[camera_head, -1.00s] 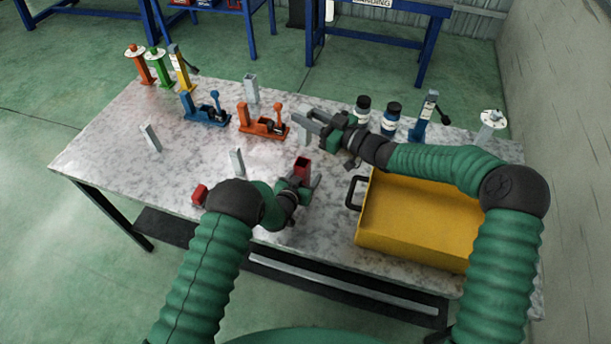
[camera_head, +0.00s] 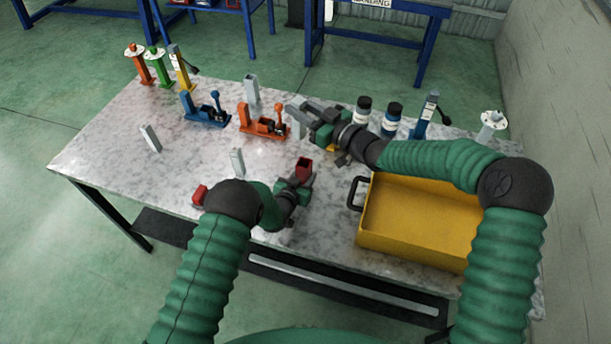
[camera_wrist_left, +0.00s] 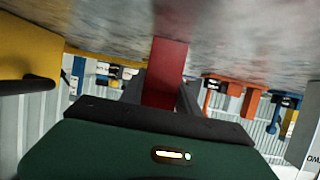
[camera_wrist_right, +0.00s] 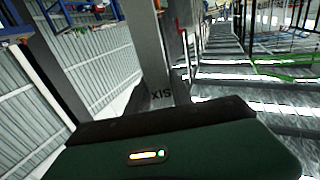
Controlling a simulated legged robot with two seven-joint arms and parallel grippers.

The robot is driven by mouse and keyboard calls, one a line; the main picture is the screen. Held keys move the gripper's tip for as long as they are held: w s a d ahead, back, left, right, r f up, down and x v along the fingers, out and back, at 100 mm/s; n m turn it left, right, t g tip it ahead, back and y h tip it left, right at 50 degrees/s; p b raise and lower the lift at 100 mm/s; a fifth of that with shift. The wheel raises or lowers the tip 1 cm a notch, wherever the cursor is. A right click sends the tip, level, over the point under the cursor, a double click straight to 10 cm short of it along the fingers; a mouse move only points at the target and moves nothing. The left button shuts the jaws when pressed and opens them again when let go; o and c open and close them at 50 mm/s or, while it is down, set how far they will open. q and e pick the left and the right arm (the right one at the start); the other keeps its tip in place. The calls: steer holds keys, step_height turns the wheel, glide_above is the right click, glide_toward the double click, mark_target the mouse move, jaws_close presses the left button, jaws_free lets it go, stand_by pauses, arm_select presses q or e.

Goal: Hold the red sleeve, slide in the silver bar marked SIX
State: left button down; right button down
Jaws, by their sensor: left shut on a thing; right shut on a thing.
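The red sleeve (camera_head: 304,167) is a square tube with its open end up, above the front middle of the table. My left gripper (camera_head: 297,182) is shut on it; the sleeve also shows between the fingers in the left wrist view (camera_wrist_left: 166,75). My right gripper (camera_head: 318,118) is shut on a silver bar (camera_head: 297,107), behind and above the sleeve. In the right wrist view the bar (camera_wrist_right: 152,60) carries the letters SIX near the fingers, seen upside down. The bar and sleeve are apart. The bar's far end is partly hidden by the gripper in the head view.
A red piece (camera_head: 200,194) lies at the front. Blue (camera_head: 206,111) and orange (camera_head: 262,124) clamps stand behind. A yellow tray (camera_head: 412,243) fills the right side. The left table area is mostly clear.

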mark_target(305, 136)
steer(key=shift+a+r+m+t+h, duration=0.4)
steer(key=shift+r+m+t+h, duration=0.1)
steer(key=shift+r+t+h, duration=0.2)
steer(key=shift+a+r+m+t+h, duration=0.1)
steer(key=shift+r+m+t+h, duration=0.1)
steer(key=shift+m+t+h, duration=0.3)
steer(key=shift+s+d+m+t+h, duration=0.1)
steer(key=shift+d+m+t+h, duration=0.1)
steer(key=shift+m+t+h, duration=0.5)
steer(key=shift+s+d+f+m+t+h, duration=0.1)
steer(key=shift+d+f+m+t+h, duration=0.15)
steer(key=shift+h, duration=0.3)
steer(key=shift+s+d+f+m+t+h, duration=0.15)
steer(key=shift+d+m+h, duration=0.2)
steer(key=shift+h, duration=0.5)
steer(key=f, duration=1)
steer(key=shift+w+d+f, duration=0.1)
steer(key=shift+d+f, duration=0.05)
steer(key=shift+d, duration=0.2)
steer(key=shift+f, duration=0.2)
steer(key=shift+f, duration=0.4)
steer(key=c, duration=1.1)
jaws_free()
steer(key=shift+d, duration=0.1)
